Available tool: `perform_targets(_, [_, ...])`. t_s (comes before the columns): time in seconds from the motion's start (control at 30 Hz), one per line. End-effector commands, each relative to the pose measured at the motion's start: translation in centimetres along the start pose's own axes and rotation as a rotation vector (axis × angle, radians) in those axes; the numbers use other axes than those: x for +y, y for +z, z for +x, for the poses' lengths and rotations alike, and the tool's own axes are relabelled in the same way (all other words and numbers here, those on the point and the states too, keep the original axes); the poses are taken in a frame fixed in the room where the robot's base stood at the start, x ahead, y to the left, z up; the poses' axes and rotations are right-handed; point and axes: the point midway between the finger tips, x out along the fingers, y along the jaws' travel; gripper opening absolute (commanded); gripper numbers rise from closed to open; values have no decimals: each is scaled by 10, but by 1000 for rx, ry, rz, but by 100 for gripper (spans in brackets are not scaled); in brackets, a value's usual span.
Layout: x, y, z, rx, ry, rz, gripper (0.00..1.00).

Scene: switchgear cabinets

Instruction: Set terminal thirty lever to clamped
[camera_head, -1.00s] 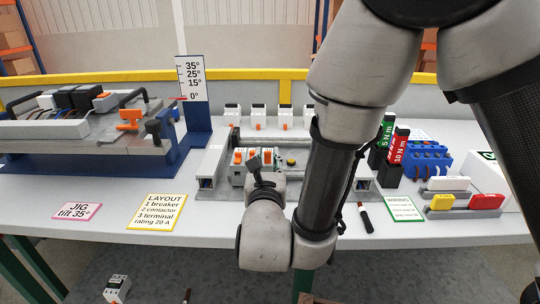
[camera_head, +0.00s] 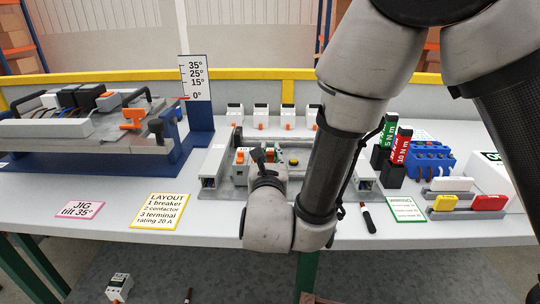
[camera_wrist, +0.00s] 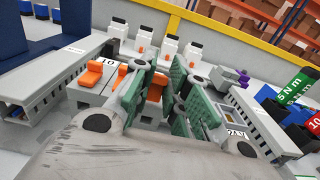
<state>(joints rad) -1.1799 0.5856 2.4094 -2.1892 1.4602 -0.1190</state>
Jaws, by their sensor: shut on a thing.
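A row of terminals with orange levers sits in the grey rail fixture (camera_head: 212,170) at the middle of the bench. In the wrist view, a terminal marked 10 (camera_wrist: 108,62) has orange levers (camera_wrist: 94,74) and stands left of my gripper (camera_wrist: 163,84). The gripper's green-padded fingers are closed around an orange lever (camera_wrist: 156,86), which shows only partly between them. The label of that terminal is hidden, so I cannot read its number. In the head view, my gripper (camera_head: 264,156) is over the terminal row, and the wrist hides much of it.
Several white devices with orange parts (camera_head: 261,118) stand behind the fixture. Green and red torque tools (camera_head: 401,147) and a blue block (camera_head: 428,158) stand to the right. A blue tilt jig (camera_head: 196,145) is at left.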

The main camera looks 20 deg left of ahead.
Motion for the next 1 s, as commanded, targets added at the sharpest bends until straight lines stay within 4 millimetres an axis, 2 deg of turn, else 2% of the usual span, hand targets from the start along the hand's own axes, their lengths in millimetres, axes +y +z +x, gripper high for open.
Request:
perform_targets(0.7, [0,4,16,430,1,3,0])
perform_targets(1.0, [0,4,19,516,1,1,0])
